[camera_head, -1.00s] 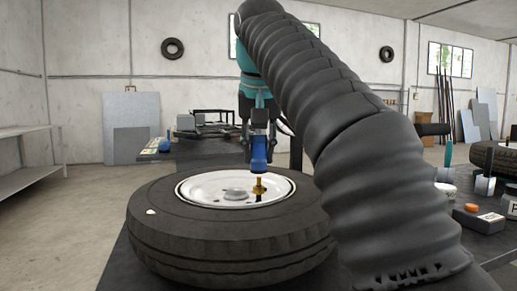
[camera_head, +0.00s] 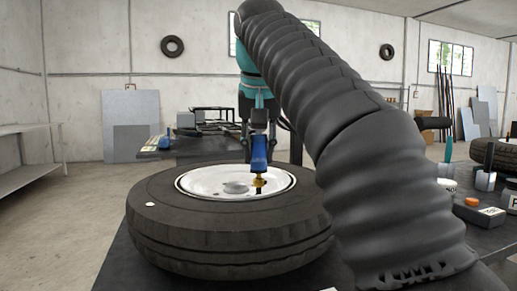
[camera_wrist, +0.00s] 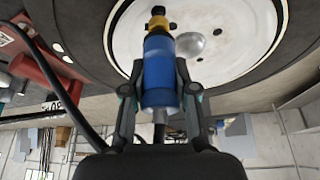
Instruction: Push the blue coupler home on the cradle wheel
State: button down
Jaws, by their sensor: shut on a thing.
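The cradle wheel (camera_head: 165,225) lies flat on the dark bench, a black tyre around a white rim (camera_head: 205,180). A brass valve fitting (camera_head: 259,181) stands up from the rim, right of the hub cap (camera_head: 236,187). My gripper (camera_head: 258,140) is shut on the blue coupler (camera_head: 259,155), held nearly upright over the fitting. The coupler's lower end meets the brass fitting in the head view. In the wrist view my gripper (camera_wrist: 160,97) grips the coupler (camera_wrist: 160,70) between both fingers, with the brass fitting (camera_wrist: 158,22) in line at its tip. How deep it sits I cannot tell.
My arm covers the middle right. At the right of the bench lie a grey box with an orange top (camera_head: 472,203), cans and another tyre (camera_head: 497,155). A black hose (camera_wrist: 40,60) runs beside the gripper in the wrist view.

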aim_at(259, 133)
jog(key=shift+f+b, duration=0.35)
jog(key=shift+f, duration=0.15)
jog(key=c, duration=0.8)
grip_release()
jog(key=shift+r, duration=0.1)
notch_tip(259, 133, up, 3)
jog(key=p, duration=0.3)
jog(key=shift+f, duration=0.2)
jog(key=shift+w+r+p, duration=0.1)
jog(key=shift+r+p, duration=0.2)
jog(key=shift+r, duration=1.75)
jog(key=shift+s, duration=0.2)
